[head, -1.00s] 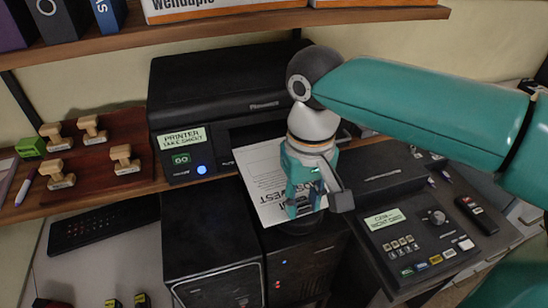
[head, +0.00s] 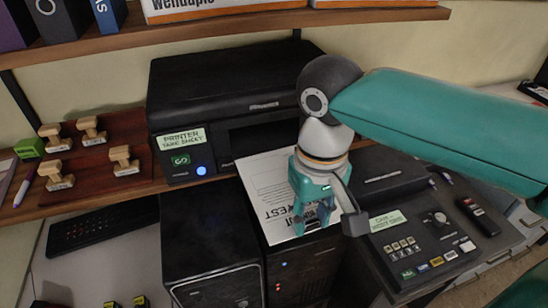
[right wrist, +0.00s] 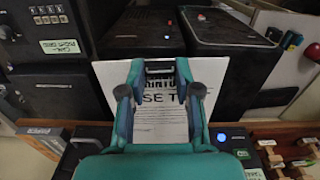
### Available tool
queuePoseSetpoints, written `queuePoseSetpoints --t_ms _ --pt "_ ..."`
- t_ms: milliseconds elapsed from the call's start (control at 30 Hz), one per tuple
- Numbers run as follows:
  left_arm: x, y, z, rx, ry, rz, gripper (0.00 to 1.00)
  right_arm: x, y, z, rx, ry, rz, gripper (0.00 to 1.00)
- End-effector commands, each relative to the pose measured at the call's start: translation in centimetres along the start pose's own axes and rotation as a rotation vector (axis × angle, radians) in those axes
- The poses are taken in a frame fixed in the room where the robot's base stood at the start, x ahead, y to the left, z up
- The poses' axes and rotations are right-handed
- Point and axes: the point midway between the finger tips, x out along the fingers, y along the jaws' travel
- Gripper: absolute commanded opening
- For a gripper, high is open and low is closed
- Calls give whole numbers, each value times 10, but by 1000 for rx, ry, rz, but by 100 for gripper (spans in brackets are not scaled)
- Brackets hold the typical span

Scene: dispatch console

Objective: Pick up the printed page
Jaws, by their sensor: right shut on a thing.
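The printed page (head: 262,185) is a white sheet with bold black lettering, in front of the black printer (head: 200,95) and over the dark cabinets below. My right gripper (head: 312,222) is shut on the page near its front edge. In the right wrist view the page (right wrist: 213,80) shows between and on both sides of the fingers of my right gripper (right wrist: 160,75). The printer's dark slot shows behind the page, whose far edge appears clear of it. My left gripper is not in view.
A control console (head: 425,250) with buttons and a knob stands at the right. Wooden stamps (head: 90,130) stand on a brown board at the left. A black keyboard (head: 105,222) lies lower left. A shelf (head: 230,28) with binders hangs above the printer.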

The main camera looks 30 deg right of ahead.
Motion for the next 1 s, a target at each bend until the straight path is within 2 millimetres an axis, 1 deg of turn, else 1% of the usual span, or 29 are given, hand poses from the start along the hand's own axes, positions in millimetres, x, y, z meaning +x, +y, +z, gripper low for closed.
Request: queuePoseSetpoints --t_ms 167,1000 --pt "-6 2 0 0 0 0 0 -7 0 0 0 1 0 2" --pt "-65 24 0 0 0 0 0 -73 0 0 0 1 0 2"
